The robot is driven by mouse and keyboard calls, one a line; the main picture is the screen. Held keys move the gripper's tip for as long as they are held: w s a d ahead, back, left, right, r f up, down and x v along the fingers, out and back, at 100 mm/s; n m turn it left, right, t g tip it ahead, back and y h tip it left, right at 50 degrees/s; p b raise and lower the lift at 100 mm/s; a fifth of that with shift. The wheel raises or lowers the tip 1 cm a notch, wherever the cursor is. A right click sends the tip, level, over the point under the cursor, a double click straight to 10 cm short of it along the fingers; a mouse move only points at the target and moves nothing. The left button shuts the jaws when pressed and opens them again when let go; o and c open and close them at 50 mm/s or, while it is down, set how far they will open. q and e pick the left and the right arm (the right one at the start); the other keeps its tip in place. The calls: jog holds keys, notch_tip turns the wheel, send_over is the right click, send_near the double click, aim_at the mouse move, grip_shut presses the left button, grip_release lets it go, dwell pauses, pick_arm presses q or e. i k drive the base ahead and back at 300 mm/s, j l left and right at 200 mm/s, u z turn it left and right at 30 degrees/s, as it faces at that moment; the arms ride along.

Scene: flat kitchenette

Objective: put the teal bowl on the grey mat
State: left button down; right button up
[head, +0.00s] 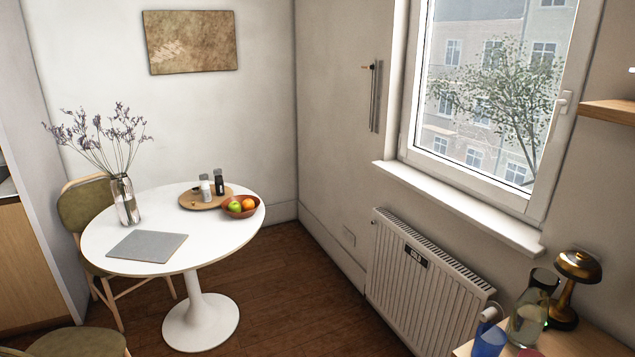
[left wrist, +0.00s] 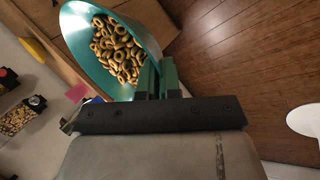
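The teal bowl (left wrist: 82,42) shows in the left wrist view, filled with ring-shaped cereal (left wrist: 117,52). My left gripper (left wrist: 158,78) is shut on the bowl's rim at its near right side, with the rim between its two green fingers. The bowl is held up, with floor and other furniture visible beyond it. The grey mat (head: 147,246) lies flat and bare on the front left part of the round white table (head: 215,236) in the head view. The bowl and both grippers are outside the head view. My right gripper is in neither view.
On the table stand a vase of dried flowers (head: 125,200), a round wooden board (head: 190,203) with small bottles and a fruit bowl (head: 254,211). A chair (head: 85,215) is behind at left. A lamp (head: 570,285) and glass jug (head: 527,320) stand at right.

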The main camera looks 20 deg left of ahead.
aim_at(141, 246)
jog(key=i+j+u, duration=0.4)
jog(key=i+u, duration=0.35)
jog(key=i+j+u, duration=0.15)
jog(key=i+u, duration=0.25)
jog(key=i+l+u, duration=0.2)
jog(key=i+u, duration=0.3)
jog(key=i, duration=0.25)
jog(key=i+l+u, duration=0.45)
jog(key=i, duration=0.3)
jog(key=i+l+u, duration=0.5)
jog(key=i+l, duration=0.1)
jog(key=l, duration=0.1)
